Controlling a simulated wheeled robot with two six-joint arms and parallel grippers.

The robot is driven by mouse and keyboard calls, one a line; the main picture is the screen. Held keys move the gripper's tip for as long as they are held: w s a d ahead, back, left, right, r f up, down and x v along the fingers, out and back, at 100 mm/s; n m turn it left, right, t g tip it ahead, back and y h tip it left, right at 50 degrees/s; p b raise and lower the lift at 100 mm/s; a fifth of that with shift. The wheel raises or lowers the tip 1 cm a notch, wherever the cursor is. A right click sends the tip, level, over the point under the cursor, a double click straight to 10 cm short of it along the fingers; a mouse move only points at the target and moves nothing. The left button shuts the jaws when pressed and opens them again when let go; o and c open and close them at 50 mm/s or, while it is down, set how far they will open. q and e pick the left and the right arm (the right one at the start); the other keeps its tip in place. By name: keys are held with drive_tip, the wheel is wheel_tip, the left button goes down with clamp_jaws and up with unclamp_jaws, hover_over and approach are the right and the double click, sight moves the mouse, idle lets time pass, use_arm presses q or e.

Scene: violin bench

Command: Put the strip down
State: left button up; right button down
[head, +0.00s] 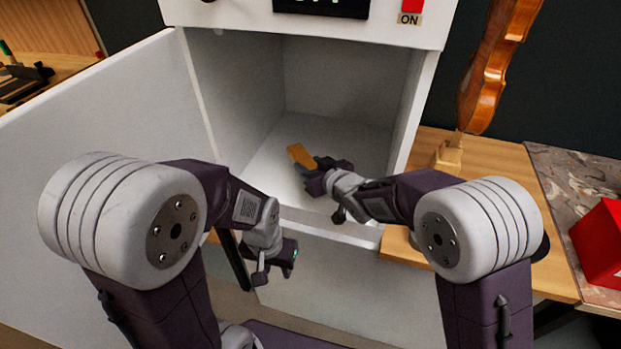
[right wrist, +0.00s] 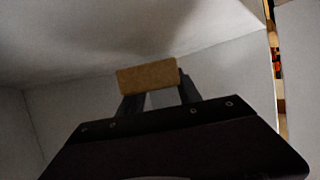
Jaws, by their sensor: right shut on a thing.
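The strip (head: 300,155) is a short orange-brown piece inside the open white cabinet. My right gripper (head: 313,172) reaches into the cabinet and is shut on the strip, which sticks out beyond the fingers. In the right wrist view the strip (right wrist: 146,76) lies across the tips of the two dark fingers (right wrist: 157,92). I cannot tell whether the strip touches the cabinet floor (head: 262,172). My left gripper (head: 284,262) hangs outside, in front of the cabinet and below its opening. Its fingers are too unclear to tell open from shut.
The cabinet door (head: 110,110) stands open to the left. The side walls and front sill (head: 335,228) bound the opening around my right arm. A red switch (head: 411,5) marked ON sits above. A violin (head: 492,75) on a wooden stand and a red object (head: 601,243) stand to the right.

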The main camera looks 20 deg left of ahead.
wheel_tip(320, 180, down, 4)
drive_tip(key=shift+s+r+b, duration=0.1)
drive_tip(key=shift+r+b, duration=0.1)
drive_tip(key=shift+b, duration=0.5)
drive_tip(key=shift+f, duration=0.1)
drive_tip(key=c, duration=0.8)
unclamp_jaws()
drive_tip(key=shift+c, duration=0.2)
drive_tip(key=shift+s+d+r, duration=0.1)
drive_tip(key=shift+d+r, duration=0.05)
drive_tip(key=shift+r, duration=0.15)
drive_tip(key=p+v, duration=0.1)
drive_tip(key=v, duration=0.9)
drive_tip(key=shift+s+d+p, duration=0.1)
drive_tip(key=shift+p, duration=0.25)
drive_tip(key=shift+s+d+r, duration=0.2)
drive_tip(key=shift+s+d, duration=0.25)
